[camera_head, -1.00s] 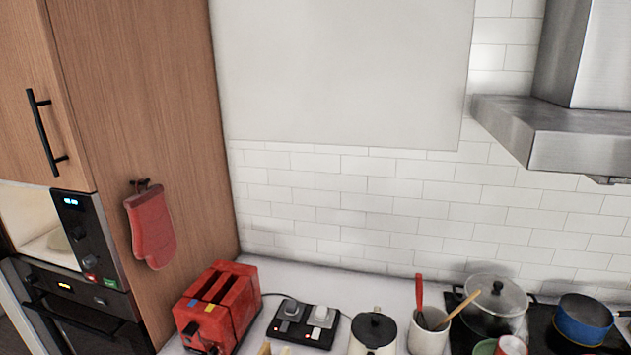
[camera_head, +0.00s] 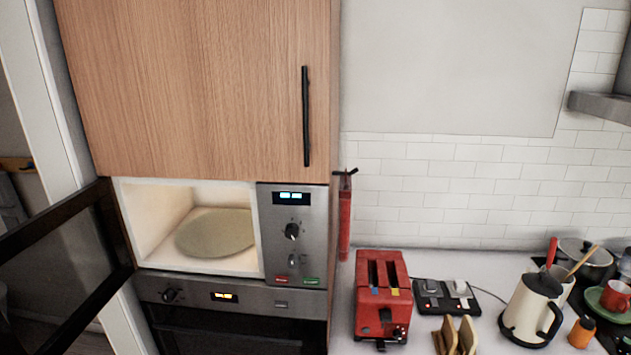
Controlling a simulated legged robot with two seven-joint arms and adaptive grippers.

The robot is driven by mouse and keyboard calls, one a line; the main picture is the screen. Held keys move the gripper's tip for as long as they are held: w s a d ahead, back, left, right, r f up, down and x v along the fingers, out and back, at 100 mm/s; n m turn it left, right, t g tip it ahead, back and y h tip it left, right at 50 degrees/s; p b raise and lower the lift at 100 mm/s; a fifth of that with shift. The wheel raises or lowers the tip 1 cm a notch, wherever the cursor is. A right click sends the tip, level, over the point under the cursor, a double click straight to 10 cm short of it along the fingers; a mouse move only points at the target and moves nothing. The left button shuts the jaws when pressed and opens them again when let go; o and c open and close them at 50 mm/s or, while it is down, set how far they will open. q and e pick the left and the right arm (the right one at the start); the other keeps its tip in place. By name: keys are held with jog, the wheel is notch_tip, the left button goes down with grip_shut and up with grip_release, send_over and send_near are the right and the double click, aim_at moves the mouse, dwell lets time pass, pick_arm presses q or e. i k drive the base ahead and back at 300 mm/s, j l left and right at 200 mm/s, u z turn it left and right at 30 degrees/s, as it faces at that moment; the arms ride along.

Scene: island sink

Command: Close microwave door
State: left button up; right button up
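The microwave (camera_head: 296,262) is built into the tall wooden cabinet, with its lit interior and a round plate (camera_head: 216,232) showing. Its dark framed glass door (camera_head: 62,262) stands wide open, swung out to the left from the left side of the opening and cut off by the left picture edge. The control panel with a blue display is right of the opening. Neither of my grippers is in view.
An oven (camera_head: 235,335) sits below the microwave. A wooden cupboard door with a black handle (camera_head: 305,117) is above it. At right, the counter holds a red toaster (camera_head: 383,297), bread slices (camera_head: 457,336) and a cream kettle (camera_head: 531,308).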

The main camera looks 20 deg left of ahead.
aim_at(97, 195)
jog(key=k+j, duration=0.1)
jog(key=j, duration=0.95)
jog(key=k+j, duration=0.15)
jog(key=j, duration=0.35)
jog(key=k+j+z, duration=0.1)
jog(key=j, duration=0.45)
jog(key=k+j, duration=0.1)
jog(key=j, duration=0.4)
jog(key=k+j, duration=0.1)
jog(key=j, duration=0.45)
